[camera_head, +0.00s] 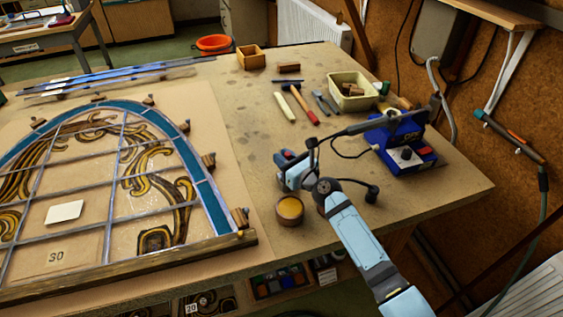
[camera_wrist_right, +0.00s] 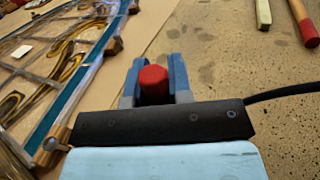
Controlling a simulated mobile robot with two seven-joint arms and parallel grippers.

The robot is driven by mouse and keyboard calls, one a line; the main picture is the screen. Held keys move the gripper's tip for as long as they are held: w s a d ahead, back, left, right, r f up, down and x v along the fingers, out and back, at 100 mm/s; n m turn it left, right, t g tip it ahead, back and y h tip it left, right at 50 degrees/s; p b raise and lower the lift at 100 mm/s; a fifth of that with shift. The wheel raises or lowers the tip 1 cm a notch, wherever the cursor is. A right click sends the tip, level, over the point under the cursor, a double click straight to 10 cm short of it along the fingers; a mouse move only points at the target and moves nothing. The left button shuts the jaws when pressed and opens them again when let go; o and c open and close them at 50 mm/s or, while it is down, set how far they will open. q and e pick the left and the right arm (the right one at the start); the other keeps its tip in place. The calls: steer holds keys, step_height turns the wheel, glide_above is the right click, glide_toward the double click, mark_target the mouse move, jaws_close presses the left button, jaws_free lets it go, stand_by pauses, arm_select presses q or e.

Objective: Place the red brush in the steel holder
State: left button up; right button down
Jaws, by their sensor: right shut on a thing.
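My right gripper (camera_head: 289,172) is above the front right part of the table. In the right wrist view its blue fingers are shut on a red thing (camera_wrist_right: 154,85), which I take to be the red brush. Only its blunt red end shows clearly there, and the rest is hidden. In the head view a small bit of red shows between the fingers. I cannot make out the steel holder for certain in either view. My left gripper is not in view.
A small pot of amber stuff (camera_head: 290,209) stands just below the gripper. A blue soldering station (camera_head: 405,152) stands to its right. A red-handled tool (camera_head: 312,117) and a cream bin (camera_head: 352,101) lie farther back. The leaded panel (camera_head: 222,217) fills the left.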

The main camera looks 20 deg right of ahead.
steer(key=shift+s+d+r, duration=0.1)
steer(key=shift+f, duration=0.2)
steer(key=c, duration=1)
jaws_free()
steer(key=shift+c, duration=0.2)
steer(key=shift+r, duration=0.1)
steer(key=shift+r, duration=0.25)
steer(key=v, duration=1.2)
steer(key=shift+f, duration=0.1)
